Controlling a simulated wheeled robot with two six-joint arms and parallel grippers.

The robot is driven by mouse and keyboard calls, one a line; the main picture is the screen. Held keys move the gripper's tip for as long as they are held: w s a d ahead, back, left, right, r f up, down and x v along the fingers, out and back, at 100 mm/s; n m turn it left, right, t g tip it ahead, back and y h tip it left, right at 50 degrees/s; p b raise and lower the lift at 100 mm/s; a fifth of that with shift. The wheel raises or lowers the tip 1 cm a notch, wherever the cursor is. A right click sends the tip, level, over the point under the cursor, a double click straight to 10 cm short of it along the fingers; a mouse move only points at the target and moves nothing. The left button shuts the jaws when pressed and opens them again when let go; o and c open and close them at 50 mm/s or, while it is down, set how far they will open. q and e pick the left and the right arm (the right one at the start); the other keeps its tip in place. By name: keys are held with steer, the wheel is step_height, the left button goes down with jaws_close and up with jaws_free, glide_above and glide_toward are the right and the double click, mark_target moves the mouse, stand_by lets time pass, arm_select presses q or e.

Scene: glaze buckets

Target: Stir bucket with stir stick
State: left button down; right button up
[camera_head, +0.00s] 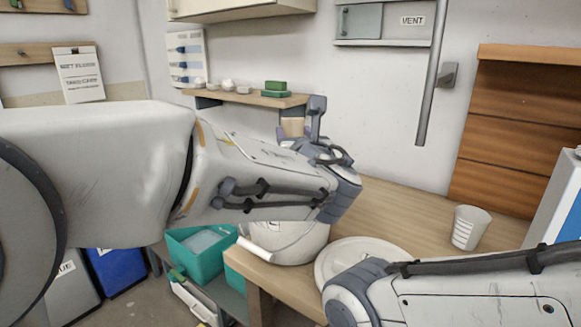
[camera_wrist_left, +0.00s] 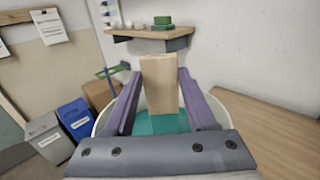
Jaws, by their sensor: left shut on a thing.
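My left gripper (camera_wrist_left: 160,76) is shut on the stir stick (camera_wrist_left: 159,92), a flat pale wooden stick held between its purple fingers. The stick's upper end also shows in the head view (camera_head: 292,127), mostly hidden by my left wrist. The white bucket (camera_head: 305,246) stands on the wooden table, partly covered by my left arm. In the left wrist view, teal glaze (camera_wrist_left: 150,125) shows in the bucket below the stick. The gripper is over the bucket; whether the stick's lower end is in the glaze is hidden. My right gripper's jaws are not in view.
A round white lid (camera_head: 335,262) lies beside the bucket, partly behind my right arm. A pale striped cup (camera_head: 470,228) stands further right on the table. A wall shelf (camera_head: 245,98) with small items is behind. Teal bins (camera_head: 200,243) stand below at left.

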arm_select(q)
steer(key=shift+w+a, duration=0.15)
steer(key=shift+a, duration=0.25)
step_height(320, 180, up, 16)
steer(key=p, duration=1.2)
steer(key=shift+r+p, duration=0.2)
steer(key=shift+p, duration=0.2)
step_height(320, 180, up, 5)
steer(key=p, duration=0.4)
stand_by(0.6)
